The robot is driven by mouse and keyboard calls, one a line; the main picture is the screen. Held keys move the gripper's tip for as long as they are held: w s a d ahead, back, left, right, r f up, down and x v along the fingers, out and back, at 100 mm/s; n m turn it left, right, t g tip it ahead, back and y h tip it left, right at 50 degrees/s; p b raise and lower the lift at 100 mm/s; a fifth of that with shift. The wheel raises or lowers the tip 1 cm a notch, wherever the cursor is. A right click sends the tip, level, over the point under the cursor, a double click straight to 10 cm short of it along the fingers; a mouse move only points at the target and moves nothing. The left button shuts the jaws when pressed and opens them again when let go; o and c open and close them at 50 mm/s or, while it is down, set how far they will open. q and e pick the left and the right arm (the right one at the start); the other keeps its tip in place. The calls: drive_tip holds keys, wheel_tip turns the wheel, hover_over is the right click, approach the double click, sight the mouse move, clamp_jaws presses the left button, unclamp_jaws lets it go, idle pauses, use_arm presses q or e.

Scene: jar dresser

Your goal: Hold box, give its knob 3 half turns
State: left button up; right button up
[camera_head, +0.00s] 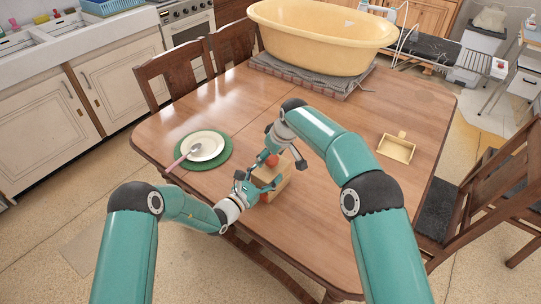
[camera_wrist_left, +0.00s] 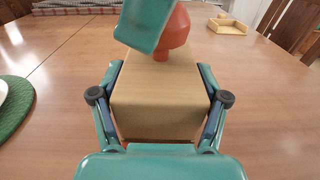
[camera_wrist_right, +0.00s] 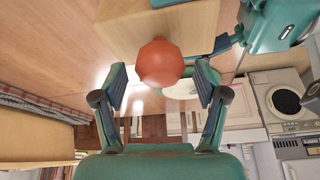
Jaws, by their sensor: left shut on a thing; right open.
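A tan box (camera_head: 279,184) is near the front edge of the wooden table. It carries a faceted orange-red knob (camera_head: 271,160), also clear in the right wrist view (camera_wrist_right: 160,63). My left gripper (camera_wrist_left: 160,88) is shut on the box, one finger against each side. My right gripper (camera_wrist_right: 162,78) is open, with its fingers apart on either side of the knob and visible gaps to it. In the left wrist view, part of my right gripper hides some of the knob (camera_wrist_left: 178,30). A small orange patch (camera_head: 264,197) shows low on the box.
A green mat (camera_head: 185,163) with a plate (camera_head: 207,151) and spoon lies left of the box. A small yellow tray (camera_head: 396,150) lies to the right. A large yellow tub (camera_head: 320,45) stands on a grey cloth at the back. The middle of the table is clear.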

drive_tip(key=shift+f, duration=0.1)
drive_tip(key=c, duration=1.1)
drive_tip(key=shift+c, duration=0.2)
drive_tip(key=shift+m, duration=0.4)
drive_tip(key=m+h, duration=0.1)
drive_tip(key=m, duration=0.3)
drive_tip(key=shift+t+h, duration=0.4)
drive_tip(key=m+h, duration=0.1)
drive_tip(key=m, duration=0.4)
drive_tip(key=shift+w+d+h, duration=0.1)
drive_tip(key=shift+d+h, duration=0.05)
drive_tip(key=shift+h, duration=0.25)
